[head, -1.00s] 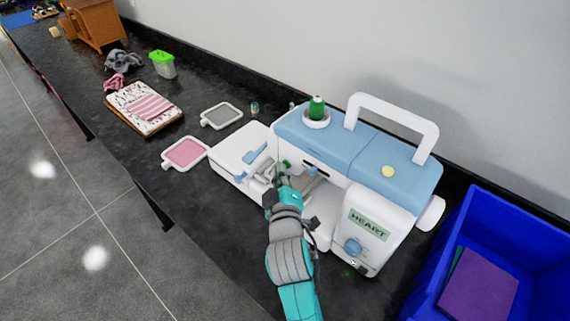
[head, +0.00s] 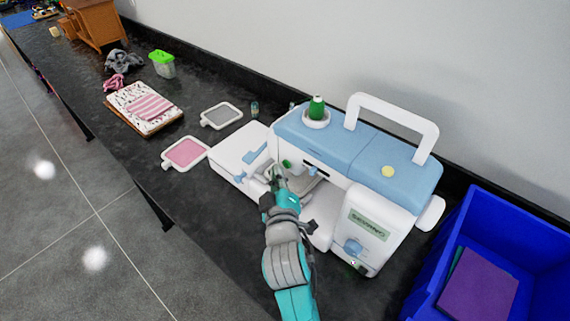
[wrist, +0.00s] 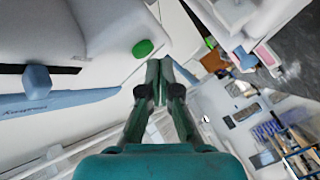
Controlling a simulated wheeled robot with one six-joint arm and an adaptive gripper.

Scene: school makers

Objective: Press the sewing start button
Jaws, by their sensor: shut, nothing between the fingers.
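The white and blue sewing machine (head: 350,150) stands on the dark counter. A green button (wrist: 143,48) is on its white head, just beyond and slightly left of my fingertips in the wrist view. It also shows as a small green spot in the head view (head: 287,163). My gripper (wrist: 160,65) is shut and empty, with its tips close to the button. Whether they touch it I cannot tell. In the head view my gripper (head: 277,172) is at the machine's needle end. The green display panel (head: 369,224) carries text too small to read.
A blue bin (head: 481,211) with purple and green sheets stands right of the machine. Pink (head: 185,153) and grey (head: 221,116) framed pieces lie to its left. A thread spool (head: 317,106) stands on top. The machine's carrying handle (head: 395,118) rises above it.

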